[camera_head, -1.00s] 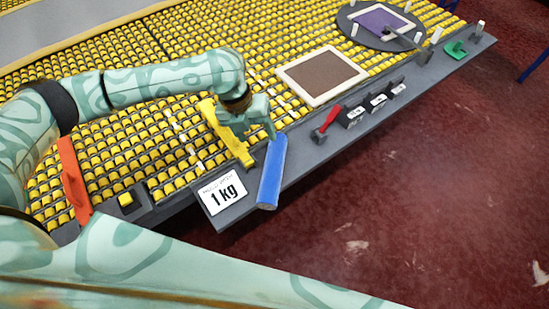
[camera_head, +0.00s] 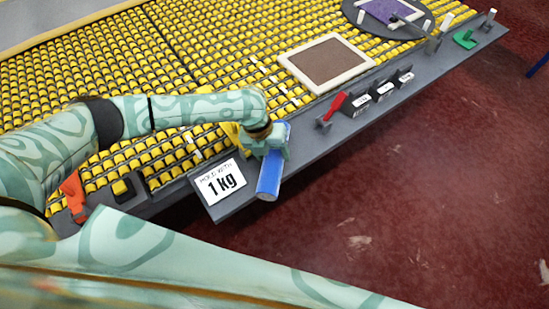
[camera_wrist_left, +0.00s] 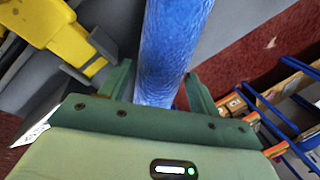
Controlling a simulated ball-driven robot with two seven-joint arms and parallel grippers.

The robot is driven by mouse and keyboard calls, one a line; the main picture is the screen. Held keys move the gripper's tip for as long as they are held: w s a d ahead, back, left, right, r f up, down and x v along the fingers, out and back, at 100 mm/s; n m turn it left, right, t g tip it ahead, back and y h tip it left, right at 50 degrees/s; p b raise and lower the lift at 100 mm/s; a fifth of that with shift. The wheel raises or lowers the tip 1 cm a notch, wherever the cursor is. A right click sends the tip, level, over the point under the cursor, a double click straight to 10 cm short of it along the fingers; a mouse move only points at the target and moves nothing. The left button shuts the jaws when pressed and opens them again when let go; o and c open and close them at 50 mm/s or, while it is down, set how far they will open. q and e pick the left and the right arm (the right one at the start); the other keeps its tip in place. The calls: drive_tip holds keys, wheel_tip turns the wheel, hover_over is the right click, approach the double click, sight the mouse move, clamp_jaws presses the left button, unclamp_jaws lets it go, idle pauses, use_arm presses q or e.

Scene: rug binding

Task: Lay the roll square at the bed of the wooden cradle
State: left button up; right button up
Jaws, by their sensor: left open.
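My left gripper (camera_head: 272,150) is over the roll's upper part. In the left wrist view the roll (camera_wrist_left: 168,50) passes between the two spread fingers of the left gripper (camera_wrist_left: 160,92), which is open around it. I cannot make out whether the fingers touch it. I cannot identify the wooden cradle in either view. My right gripper is not in view.
A yellow piece (camera_wrist_left: 55,35) stands close left of the roll. Blue rods and wood-edged shelves (camera_wrist_left: 285,100) show at the wrist view's right.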

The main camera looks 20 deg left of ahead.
use_arm(q)
drive_tip(key=shift+f, duration=0.35)
drive_tip(key=shift+r, duration=0.1)
drive_tip(key=c, duration=0.9)
drive_tip(key=shift+r, duration=0.1)
